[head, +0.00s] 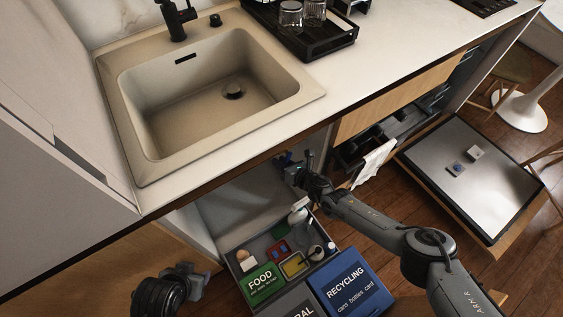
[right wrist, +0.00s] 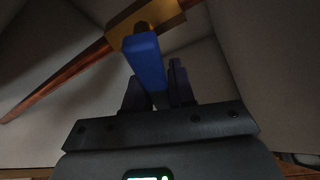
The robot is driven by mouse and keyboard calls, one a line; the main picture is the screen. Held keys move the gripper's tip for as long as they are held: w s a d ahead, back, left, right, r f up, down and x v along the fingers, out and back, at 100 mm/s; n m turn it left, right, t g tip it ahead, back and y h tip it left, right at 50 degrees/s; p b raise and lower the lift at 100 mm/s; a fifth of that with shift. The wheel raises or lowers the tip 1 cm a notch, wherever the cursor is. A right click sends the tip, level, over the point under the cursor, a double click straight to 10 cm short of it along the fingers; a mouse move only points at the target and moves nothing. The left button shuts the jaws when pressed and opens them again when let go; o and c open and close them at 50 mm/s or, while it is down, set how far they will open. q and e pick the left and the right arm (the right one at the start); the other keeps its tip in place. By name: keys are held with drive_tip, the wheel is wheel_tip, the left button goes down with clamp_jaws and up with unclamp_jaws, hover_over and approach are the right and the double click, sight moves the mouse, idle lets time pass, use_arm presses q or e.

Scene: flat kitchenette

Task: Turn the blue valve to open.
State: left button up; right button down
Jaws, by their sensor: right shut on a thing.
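The blue valve handle (right wrist: 147,60) shows in the right wrist view as a flat blue lever. It is joined to a brass valve body (right wrist: 125,28) on a copper pipe (right wrist: 60,80). My right gripper (right wrist: 158,92) is shut on the lever, with one dark finger on each side of its lower part. In the head view my right gripper (head: 289,168) reaches under the counter edge into the open sink cabinet, and the valve is mostly hidden there. My left gripper (head: 190,280) is low at the left in front of the cabinet, and its fingers are unclear.
The counter with the sink (head: 215,95) overhangs the cabinet.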

drive_tip(key=shift+s+a, duration=0.1)
drive_tip(key=m+y+b, duration=0.1)
drive_tip(key=s+a+r+m+y+b, duration=0.1)
drive_tip(key=m, duration=0.1)
drive_tip(key=a+r+m+y+b, duration=0.1)
drive_tip(key=m, duration=0.1)
drive_tip(key=shift+s+g, duration=0.15)
drive_tip(key=shift+g, duration=0.15)
idle(0.3)
idle(0.4)
drive_tip(key=c, duration=1.1)
unclamp_jaws()
drive_tip(key=shift+o, duration=0.3)
drive_tip(key=shift+a+r, duration=0.1)
drive_tip(key=shift+r, duration=0.05)
drive_tip(key=shift+r, duration=0.1)
